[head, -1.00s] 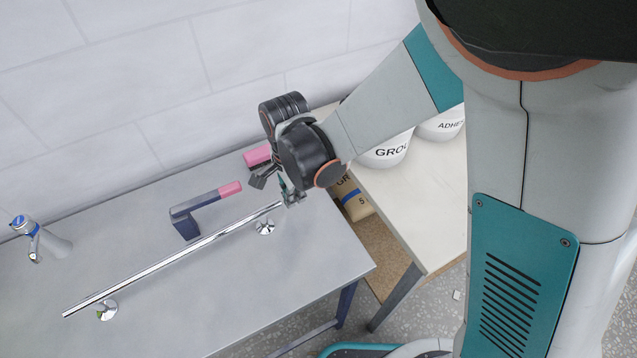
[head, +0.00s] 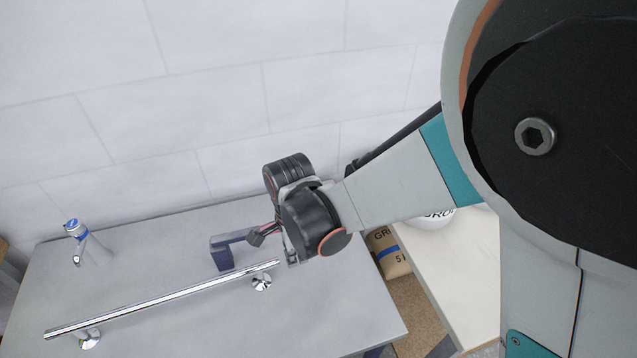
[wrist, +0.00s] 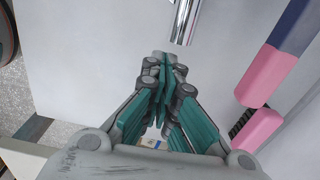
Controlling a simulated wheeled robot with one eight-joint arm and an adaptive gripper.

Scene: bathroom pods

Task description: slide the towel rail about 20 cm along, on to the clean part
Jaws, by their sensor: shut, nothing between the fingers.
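The towel rail (head: 165,298) is a long chrome bar on two round chrome posts, a left post (head: 89,339) and a right post (head: 262,282), above the grey bench top. It sticks out past both posts. My gripper (head: 290,260) is at the rail's right end, partly hidden by my wrist. In the wrist view its teal fingers (wrist: 165,62) are shut and empty. The rail's end (wrist: 184,25) shows just beyond the fingertips; I cannot tell whether they touch. I cannot make out a clean or dirty part.
A navy bracket-like tool (head: 222,254) stands behind the rail; its pink grip (wrist: 266,76) shows in the wrist view, beside another pink item (wrist: 256,129). A bag (head: 392,259) and white bucket (head: 432,219) are at the right, near a pale table (head: 455,270).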

